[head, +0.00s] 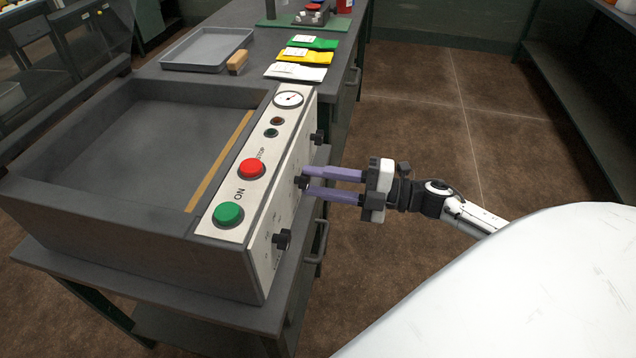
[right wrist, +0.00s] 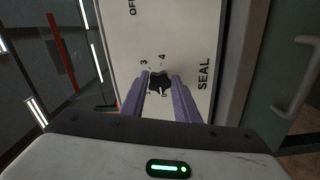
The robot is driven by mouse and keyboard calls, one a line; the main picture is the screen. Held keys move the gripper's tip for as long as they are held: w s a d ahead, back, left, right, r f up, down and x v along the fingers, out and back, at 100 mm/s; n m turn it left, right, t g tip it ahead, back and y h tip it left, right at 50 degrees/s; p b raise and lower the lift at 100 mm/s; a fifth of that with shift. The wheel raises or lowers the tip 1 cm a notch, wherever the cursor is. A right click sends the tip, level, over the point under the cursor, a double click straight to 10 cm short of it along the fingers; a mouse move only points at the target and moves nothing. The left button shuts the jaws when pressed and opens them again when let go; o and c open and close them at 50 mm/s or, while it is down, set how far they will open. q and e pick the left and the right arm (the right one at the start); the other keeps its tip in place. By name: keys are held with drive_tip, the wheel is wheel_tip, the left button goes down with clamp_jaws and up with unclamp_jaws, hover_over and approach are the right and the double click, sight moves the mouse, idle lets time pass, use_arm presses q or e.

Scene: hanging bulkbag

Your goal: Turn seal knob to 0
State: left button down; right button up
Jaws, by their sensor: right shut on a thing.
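The seal knob (right wrist: 160,84) is a small black knob on the pale side panel (right wrist: 185,40) of the sealing machine, with the word SEAL beside it in the right wrist view. The numbers 3 and 4 show near it; its exact setting is too small to tell. In the head view the knob (head: 301,182) is at the middle of the panel. My right gripper (head: 308,183) reaches it from the right, its purple fingers shut on either side of the knob. It also shows in the right wrist view (right wrist: 160,88). My left gripper is not in view.
Other black knobs sit on the panel, one nearer (head: 282,239) and one farther (head: 317,138). A green ON button (head: 228,213), red STOP button (head: 251,169) and gauge (head: 289,99) are on top. A grey tray (head: 207,48) and coloured packets lie behind. The floor at right is clear.

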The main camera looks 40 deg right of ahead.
drive_tip(key=shift+n, duration=0.6)
drive_tip(key=o, duration=1)
drive_tip(key=shift+o, duration=0.2)
drive_tip(key=shift+s, duration=0.1)
drive_tip(key=v, duration=1)
drive_tip(key=shift+b, duration=0.35)
drive_tip(key=shift+d, duration=0.15)
